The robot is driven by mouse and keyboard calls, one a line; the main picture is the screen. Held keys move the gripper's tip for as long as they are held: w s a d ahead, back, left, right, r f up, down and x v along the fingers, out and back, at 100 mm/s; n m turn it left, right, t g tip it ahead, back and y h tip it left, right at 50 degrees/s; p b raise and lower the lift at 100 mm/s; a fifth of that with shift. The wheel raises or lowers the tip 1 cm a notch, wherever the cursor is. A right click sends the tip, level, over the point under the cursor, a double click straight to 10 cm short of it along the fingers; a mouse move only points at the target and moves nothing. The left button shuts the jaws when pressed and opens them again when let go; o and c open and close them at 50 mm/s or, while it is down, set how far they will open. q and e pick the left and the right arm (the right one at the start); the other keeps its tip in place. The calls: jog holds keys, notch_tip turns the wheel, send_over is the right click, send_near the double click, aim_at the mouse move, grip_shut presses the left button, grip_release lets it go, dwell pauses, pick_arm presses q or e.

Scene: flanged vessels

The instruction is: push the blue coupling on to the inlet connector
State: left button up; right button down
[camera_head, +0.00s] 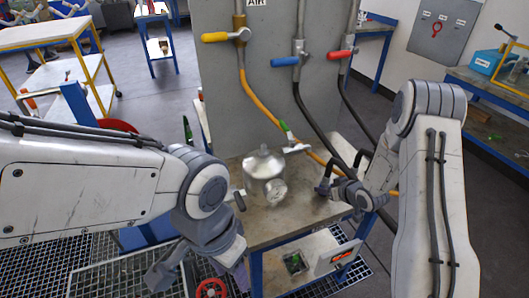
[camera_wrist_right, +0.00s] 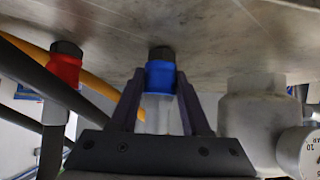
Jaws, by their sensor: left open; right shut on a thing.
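The blue coupling (camera_wrist_right: 160,77) is between the fingers of my right gripper (camera_wrist_right: 160,98) in the right wrist view, with its dark end pointing past the fingertips. My right gripper (camera_head: 340,180) is shut on it, to the right of the metal vessel (camera_head: 264,168) and apart from it. The coupling is hard to make out in the head view. The vessel (camera_wrist_right: 252,120) also shows right of the gripper in the wrist view. I cannot clearly pick out the inlet connector. My left gripper (camera_head: 168,272) is open and empty, low at the left of the bench.
The vessel stands on a bench (camera_head: 262,232) in front of a grey panel (camera_head: 270,85) with yellow, blue and red valve handles. Orange and dark hoses hang close to my right gripper. A red coupling (camera_wrist_right: 65,70) is left of it in the wrist view. A gauge (camera_head: 276,191) faces forward.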

aim_at(328, 176)
jog(key=shift+r, duration=0.2)
jog(key=shift+r+p, duration=2.1)
jog(key=shift+r, duration=0.35)
